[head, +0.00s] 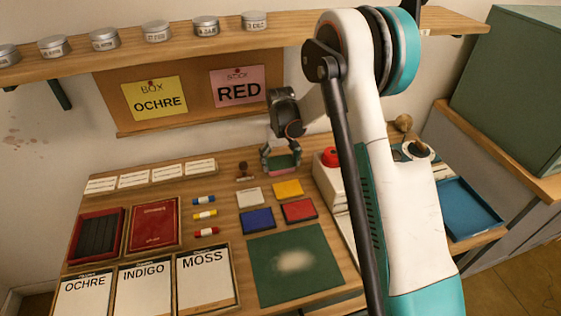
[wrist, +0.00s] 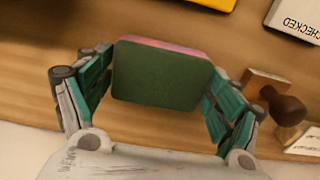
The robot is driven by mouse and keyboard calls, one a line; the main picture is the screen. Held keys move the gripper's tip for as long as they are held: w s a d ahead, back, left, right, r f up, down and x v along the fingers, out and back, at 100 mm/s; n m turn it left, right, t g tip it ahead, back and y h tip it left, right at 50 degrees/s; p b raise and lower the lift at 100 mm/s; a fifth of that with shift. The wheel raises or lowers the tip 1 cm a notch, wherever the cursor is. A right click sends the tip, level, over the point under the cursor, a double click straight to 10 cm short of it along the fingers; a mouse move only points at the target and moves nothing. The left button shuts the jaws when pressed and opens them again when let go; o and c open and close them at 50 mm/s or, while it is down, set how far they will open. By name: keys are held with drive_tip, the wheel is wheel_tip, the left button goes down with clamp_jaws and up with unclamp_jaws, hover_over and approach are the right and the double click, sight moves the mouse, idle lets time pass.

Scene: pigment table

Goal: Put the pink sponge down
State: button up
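The pink sponge (wrist: 162,75) is a small block with a dark green face and a pink layer showing along its upper edge in the wrist view. My gripper (wrist: 160,85) has its teal finger pads against the sponge's left and right sides. In the head view my gripper (head: 281,160) is over the back part of the table, and the sponge (head: 282,163) shows pink and green between the fingers. I cannot tell whether the sponge's underside touches the table.
A wooden-handled stamp (head: 244,171) stands just left of my gripper. White, yellow (head: 288,189), blue and red pads lie in front. A green mat (head: 296,265) with a pale smudge is nearer. A white box with a red top (head: 331,157) stands to the right. A shelf (head: 130,59) with tins hangs above.

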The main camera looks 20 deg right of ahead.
sight(281, 162)
idle(0.4)
wheel_tip(281, 162, up, 12)
drive_tip(key=p, duration=0.3)
drive_tip(key=shift+r+p, duration=0.2)
drive_tip(key=shift+p, duration=0.2)
